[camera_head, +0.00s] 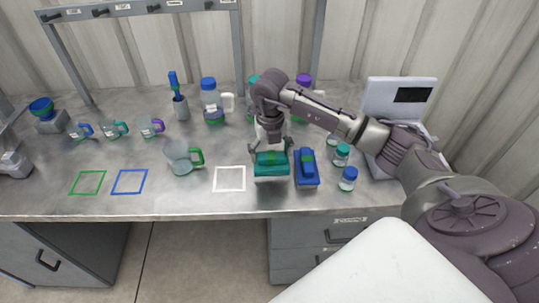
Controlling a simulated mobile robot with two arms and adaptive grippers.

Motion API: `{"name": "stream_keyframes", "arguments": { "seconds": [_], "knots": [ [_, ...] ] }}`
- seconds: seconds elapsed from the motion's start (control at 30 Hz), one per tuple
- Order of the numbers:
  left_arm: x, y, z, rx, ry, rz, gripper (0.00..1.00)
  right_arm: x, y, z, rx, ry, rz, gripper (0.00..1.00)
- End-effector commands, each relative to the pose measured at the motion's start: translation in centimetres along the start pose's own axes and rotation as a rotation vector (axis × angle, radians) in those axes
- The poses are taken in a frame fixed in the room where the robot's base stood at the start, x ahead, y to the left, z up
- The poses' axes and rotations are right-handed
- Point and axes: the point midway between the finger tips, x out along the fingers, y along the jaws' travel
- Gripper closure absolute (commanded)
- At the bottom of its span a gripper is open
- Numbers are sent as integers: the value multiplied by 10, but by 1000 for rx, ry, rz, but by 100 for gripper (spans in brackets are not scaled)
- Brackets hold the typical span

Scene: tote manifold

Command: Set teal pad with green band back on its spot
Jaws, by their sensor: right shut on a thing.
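The teal pad with green band (271,170) is near the front of the bench, right of the white square outline (229,179). My right gripper (270,152) comes down from above and is shut on the pad's upper part. A pale edge shows under the pad; I cannot tell whether the pad touches the surface below. A blue pad with a green band (306,166) sits close to its right. My left gripper is not in view.
A clear jug with a green handle (182,157) stands left of the white outline. Small capped jars (347,179) stand at the right, before a white device (398,100). Green (88,182) and blue (130,181) outlines are empty. The front edge is close.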

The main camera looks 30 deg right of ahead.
Motion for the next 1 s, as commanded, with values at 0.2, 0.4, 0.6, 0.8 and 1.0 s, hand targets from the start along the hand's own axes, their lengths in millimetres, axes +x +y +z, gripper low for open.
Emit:
{"name": "stream_keyframes", "arguments": {
  "seconds": [0.2,0.4,0.6,0.8,1.0],
  "knots": [
    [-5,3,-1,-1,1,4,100,11,3,19,-1,0,2,71],
    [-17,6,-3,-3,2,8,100,36,3,18,0,4,1,71],
    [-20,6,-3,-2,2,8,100,51,3,19,0,-1,1,71],
    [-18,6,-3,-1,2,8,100,52,3,19,-1,-1,1,71],
    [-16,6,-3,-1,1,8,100,54,3,19,0,-1,1,3]
  ]
}}
